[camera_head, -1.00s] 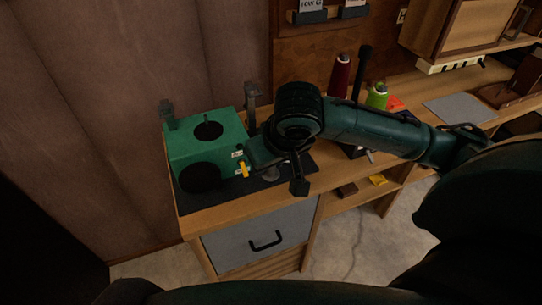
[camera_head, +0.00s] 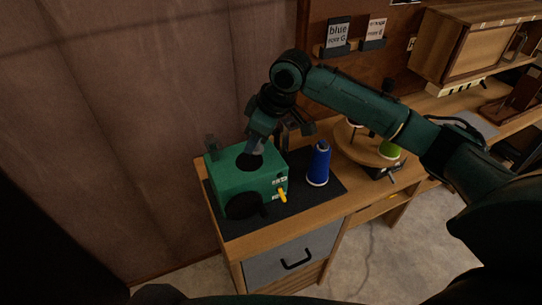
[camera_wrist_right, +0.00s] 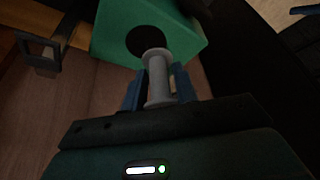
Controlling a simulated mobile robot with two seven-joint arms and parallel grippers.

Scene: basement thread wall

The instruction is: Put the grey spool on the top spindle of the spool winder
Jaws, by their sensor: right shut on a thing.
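The spool winder (camera_head: 225,178) is a green box on a dark mat, with a black disc on its top and another on its front. The grey spool (camera_wrist_right: 158,77) is between the fingers of my right gripper (camera_wrist_right: 158,88), which is shut on it. In the right wrist view the spool's far end overlaps the black top disc (camera_wrist_right: 140,42). In the head view my right gripper (camera_head: 258,146) is above the winder's top disc (camera_head: 243,161). The spindle itself is hidden, and I cannot tell whether the spool touches it. My left gripper is not in view.
A blue thread cone (camera_head: 319,163) stands on the dark mat (camera_head: 328,189) right of the winder. A yellow lever (camera_head: 282,195) sticks out of the winder's front. A round wooden turntable (camera_head: 362,150) holds a green cone (camera_head: 389,150) farther right. A grey drawer (camera_head: 290,262) is below.

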